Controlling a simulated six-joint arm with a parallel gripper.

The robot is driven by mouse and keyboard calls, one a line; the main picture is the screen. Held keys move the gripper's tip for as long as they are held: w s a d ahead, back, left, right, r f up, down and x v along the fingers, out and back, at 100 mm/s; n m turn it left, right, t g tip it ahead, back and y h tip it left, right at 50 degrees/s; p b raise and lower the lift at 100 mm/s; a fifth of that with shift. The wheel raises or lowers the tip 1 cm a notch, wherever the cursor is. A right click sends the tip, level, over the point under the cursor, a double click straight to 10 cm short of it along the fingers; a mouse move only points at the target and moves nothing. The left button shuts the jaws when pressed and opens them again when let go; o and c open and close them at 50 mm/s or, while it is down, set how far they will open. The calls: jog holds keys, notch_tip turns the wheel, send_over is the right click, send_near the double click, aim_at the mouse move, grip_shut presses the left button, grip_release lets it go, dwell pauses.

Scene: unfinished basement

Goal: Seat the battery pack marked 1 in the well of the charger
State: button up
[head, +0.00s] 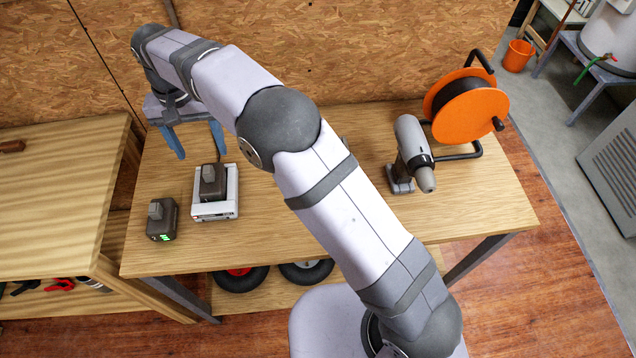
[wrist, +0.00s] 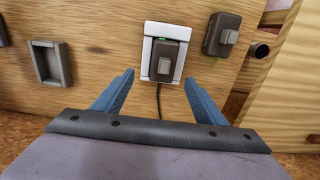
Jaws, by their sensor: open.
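A dark battery pack (head: 213,182) stands in the white charger (head: 230,205) at the table's left side; the wrist view shows this pack (wrist: 164,62) inside the charger's frame (wrist: 147,45). I cannot tell how deep it sits. A second dark pack (head: 162,220), with green lights on its front, stands on the bare table left of the charger; it is at the upper right in the wrist view (wrist: 222,35). No number is readable on either. My gripper (head: 200,155) is open and empty, behind the charger, its blue fingers (wrist: 158,77) pointing towards it.
A grey open-topped holder (wrist: 36,65) shows left in the wrist view; my arm hides its place in the head view. A drill (head: 412,150) and an orange cable reel (head: 465,105) stand at right. A cord (wrist: 158,100) runs from the charger. The front left of the table (head: 185,255) is clear.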

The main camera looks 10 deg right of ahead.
jog(key=s+d, duration=0.2)
jog(key=d, duration=0.9)
jog(key=s+d, duration=0.2)
jog(key=d, duration=0.9)
jog(key=s+d+f, duration=0.2)
jog(key=s+d, duration=0.4)
jog(key=s, duration=0.2)
jog(key=s+d+f, duration=0.3)
jog(key=s+d, duration=0.3)
jog(key=s, duration=0.2)
jog(key=shift+d+f, duration=0.15)
jog(key=shift+f, duration=0.05)
